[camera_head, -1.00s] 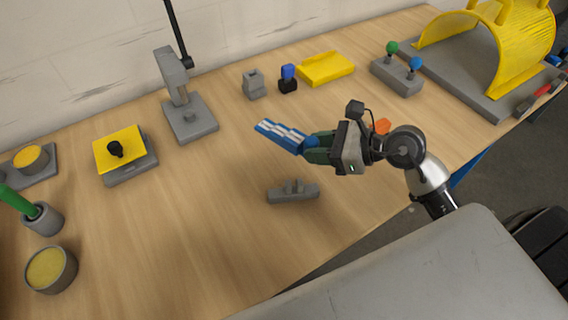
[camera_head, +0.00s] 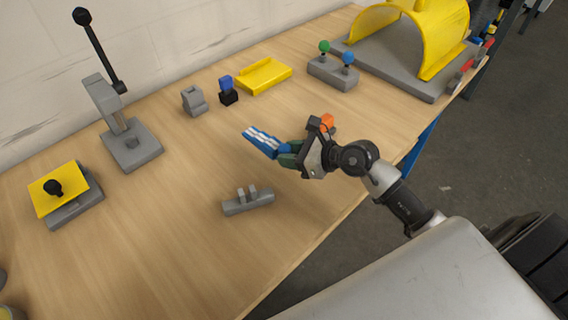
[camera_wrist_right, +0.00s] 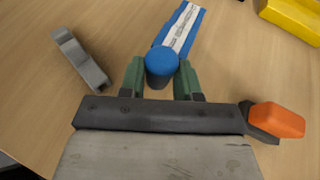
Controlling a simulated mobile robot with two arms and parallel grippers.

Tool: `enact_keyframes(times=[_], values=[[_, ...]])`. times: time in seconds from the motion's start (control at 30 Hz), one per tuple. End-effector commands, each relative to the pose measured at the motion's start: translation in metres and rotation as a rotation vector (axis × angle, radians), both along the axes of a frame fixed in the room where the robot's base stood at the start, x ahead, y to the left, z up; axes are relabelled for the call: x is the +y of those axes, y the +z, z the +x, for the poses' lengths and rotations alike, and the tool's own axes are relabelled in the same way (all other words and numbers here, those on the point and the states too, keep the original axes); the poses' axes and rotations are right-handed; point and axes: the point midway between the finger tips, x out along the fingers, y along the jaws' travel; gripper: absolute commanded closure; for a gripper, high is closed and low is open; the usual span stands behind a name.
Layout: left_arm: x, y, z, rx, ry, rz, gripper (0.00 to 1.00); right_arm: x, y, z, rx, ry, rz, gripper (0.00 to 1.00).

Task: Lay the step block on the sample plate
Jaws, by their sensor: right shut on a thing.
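A blue piece with a pale stepped strip (camera_head: 262,142), which I take as the step block, is held above the table. It also shows in the right wrist view (camera_wrist_right: 181,32). My right gripper (camera_head: 289,154) is shut on its round blue grip end (camera_wrist_right: 162,62), between two green fingers. The piece points away from the gripper, towards the back left in the head view. I cannot tell for sure which thing is the sample plate; a yellow low-edged plate (camera_head: 264,76) lies at the back, and a yellow plate with a black knob (camera_head: 58,188) sits on a grey block at the left.
A grey bracket (camera_head: 248,203) lies on the table near the held piece. A grey lever stand (camera_head: 133,150), a small grey block (camera_head: 194,100), a blue-and-black block (camera_head: 228,92) and a knobbed grey base (camera_head: 332,75) stand further back.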

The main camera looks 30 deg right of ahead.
Motion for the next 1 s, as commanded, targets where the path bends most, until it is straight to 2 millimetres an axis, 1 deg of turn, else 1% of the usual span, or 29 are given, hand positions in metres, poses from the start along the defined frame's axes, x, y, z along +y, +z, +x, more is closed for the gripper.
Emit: enact_keyframes(times=[0.03, 0.17, 0.33, 0.43, 0.5, 0.73, 0.87, 0.9, 0.97, 1.0], values=[[0.000, 0.000, 0.000, 0.000, 0.000, 0.000, 0.46, 0.003, -0.002, 0.006, -0.003, -0.002, 0.003, 1.00], [0.000, 0.000, 0.000, 0.001, 0.000, 0.000, 0.46, 0.008, -0.008, 0.011, -0.002, 0.000, 0.002, 1.00], [0.000, -0.003, -0.001, 0.001, 0.000, 0.000, 0.46, 0.008, -0.033, 0.011, 0.003, -0.002, 0.002, 1.00], [0.000, -0.005, -0.001, 0.001, 0.000, 0.000, 0.46, 0.008, -0.044, 0.011, 0.001, -0.001, 0.001, 1.00], [0.000, -0.005, -0.001, 0.001, 0.000, 0.000, 0.46, 0.008, -0.048, 0.011, -0.001, 0.000, 0.000, 1.00], [0.000, -0.005, -0.001, 0.002, 0.000, -0.001, 0.46, 0.007, -0.048, 0.011, -0.002, 0.000, 0.001, 1.00], [0.000, -0.008, -0.001, 0.002, 0.000, -0.001, 0.46, 0.007, -0.052, 0.011, -0.001, 0.000, 0.000, 1.00], [0.000, -0.007, -0.001, 0.002, 0.000, -0.001, 0.46, 0.007, -0.052, 0.011, 0.001, 0.001, 0.000, 0.63], [0.000, -0.007, -0.001, 0.002, 0.000, -0.001, 0.46, 0.007, -0.051, 0.011, 0.001, 0.001, 0.000, 0.54], [0.000, -0.007, -0.001, 0.002, 0.000, -0.001, 0.46, 0.007, -0.051, 0.011, 0.001, 0.001, 0.000, 0.48]])
